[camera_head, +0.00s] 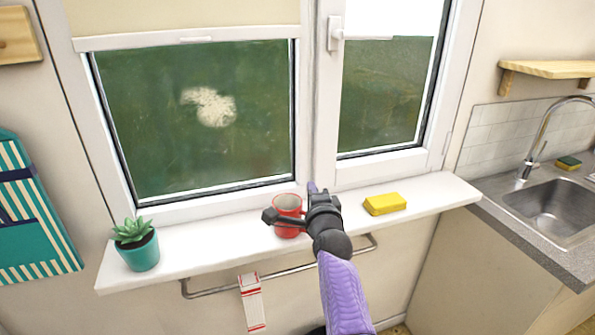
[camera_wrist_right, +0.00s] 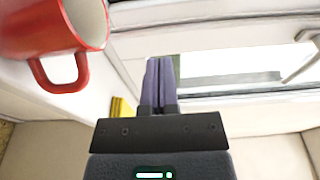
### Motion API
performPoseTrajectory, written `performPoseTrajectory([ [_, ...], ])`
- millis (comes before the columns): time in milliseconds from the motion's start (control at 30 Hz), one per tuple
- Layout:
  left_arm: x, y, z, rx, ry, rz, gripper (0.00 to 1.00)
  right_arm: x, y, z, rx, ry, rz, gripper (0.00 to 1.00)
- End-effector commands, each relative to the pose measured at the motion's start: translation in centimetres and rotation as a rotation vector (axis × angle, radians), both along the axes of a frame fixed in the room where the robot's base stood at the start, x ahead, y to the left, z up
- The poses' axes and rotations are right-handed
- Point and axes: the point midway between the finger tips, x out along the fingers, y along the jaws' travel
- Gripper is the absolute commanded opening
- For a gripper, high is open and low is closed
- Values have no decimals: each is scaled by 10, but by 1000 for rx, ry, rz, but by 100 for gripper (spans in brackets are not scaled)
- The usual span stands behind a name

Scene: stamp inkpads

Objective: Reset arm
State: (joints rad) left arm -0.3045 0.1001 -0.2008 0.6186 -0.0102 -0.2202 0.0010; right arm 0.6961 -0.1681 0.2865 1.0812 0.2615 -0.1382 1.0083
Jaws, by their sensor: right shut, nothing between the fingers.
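My right gripper (camera_head: 313,188) is over the middle of the white windowsill, its arm coming up from the bottom of the head view. In the right wrist view its two purple fingers (camera_wrist_right: 160,84) are together with nothing between them. A red mug (camera_head: 288,204) stands on the sill just left of the gripper, partly hidden by its dark body. The mug also shows at the upper left of the wrist view (camera_wrist_right: 40,30), apart from the fingers, with its handle toward the camera. My left gripper is in neither view.
A yellow sponge (camera_head: 385,204) lies on the windowsill (camera_head: 440,190) to the right. A potted succulent (camera_head: 138,250) stands at its left end. A metal rail (camera_head: 210,292) with a hanging striped cloth (camera_head: 252,302) runs below. The closed window (camera_head: 195,125) is behind; a sink (camera_head: 548,210) is far right.

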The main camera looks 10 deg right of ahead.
Motion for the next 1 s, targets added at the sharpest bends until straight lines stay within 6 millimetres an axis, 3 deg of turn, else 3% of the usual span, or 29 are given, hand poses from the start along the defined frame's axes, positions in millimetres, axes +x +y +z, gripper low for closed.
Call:
performPoseTrajectory([
  [67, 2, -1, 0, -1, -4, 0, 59, -3, -1, -6, -24, 17, 5, 0],
  [167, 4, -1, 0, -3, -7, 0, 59, -31, -5, -43, -208, 149, 60, 0],
  [300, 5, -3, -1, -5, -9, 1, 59, -124, -1, -120, -673, 480, 288, 0],
  [400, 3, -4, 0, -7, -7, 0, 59, -185, 7, -149, -904, 644, 462, 0],
  [600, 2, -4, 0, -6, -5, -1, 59, -282, 18, -170, -1180, 840, 756, 0],
  [800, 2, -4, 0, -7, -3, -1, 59, -362, 25, -169, -1347, 954, 1023, 0],
  [933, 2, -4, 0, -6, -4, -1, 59, -409, 28, -161, -1423, 1001, 1197, 0],
  [1000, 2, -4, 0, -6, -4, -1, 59, -406, 28, -182, -1421, 1014, 1213, 0],
])
